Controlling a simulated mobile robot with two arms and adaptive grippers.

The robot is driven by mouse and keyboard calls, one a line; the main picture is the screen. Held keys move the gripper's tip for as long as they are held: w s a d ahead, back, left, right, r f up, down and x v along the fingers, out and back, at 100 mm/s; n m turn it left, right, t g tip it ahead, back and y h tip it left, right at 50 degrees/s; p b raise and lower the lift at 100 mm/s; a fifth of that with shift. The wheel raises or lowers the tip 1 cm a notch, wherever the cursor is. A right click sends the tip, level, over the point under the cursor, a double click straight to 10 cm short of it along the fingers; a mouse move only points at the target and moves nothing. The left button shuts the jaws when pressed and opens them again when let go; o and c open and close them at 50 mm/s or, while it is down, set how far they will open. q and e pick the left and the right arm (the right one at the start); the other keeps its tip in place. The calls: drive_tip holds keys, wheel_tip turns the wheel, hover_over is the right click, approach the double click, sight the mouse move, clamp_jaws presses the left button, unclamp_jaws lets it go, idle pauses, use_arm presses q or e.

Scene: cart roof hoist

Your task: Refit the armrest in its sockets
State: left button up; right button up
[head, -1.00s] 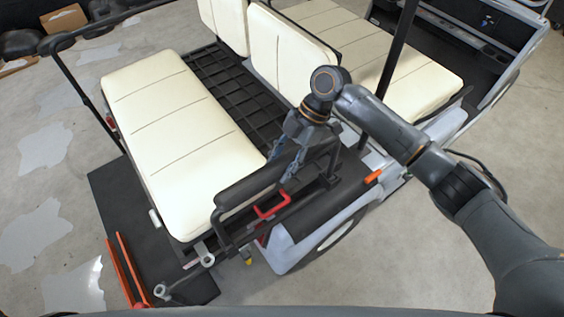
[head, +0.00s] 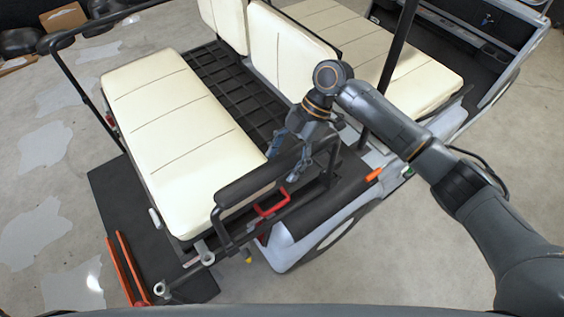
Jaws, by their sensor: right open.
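The armrest (head: 246,185) is a black padded bar on a dark tubular frame at the near right end of the cream rear seat (head: 170,120). Its near leg (head: 222,232) runs down to the dark rail beside the seat. I cannot tell whether its feet sit in the sockets, which are not clearly visible. My right gripper (head: 286,158) is open at the far part of the pad, with its fingers close about it. Whether they touch the pad is unclear. My left gripper is out of view.
A red handle (head: 272,204) sits below the armrest, and a black fender (head: 320,212) lies to its right. An upright roof post (head: 386,80) stands beyond my right arm. Orange strips (head: 128,270) lie on the dark footboard at the lower left. The floor at right is clear.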

drive_tip(key=v, duration=1)
drive_tip(key=shift+w+r, duration=0.2)
drive_tip(key=shift+r, duration=0.15)
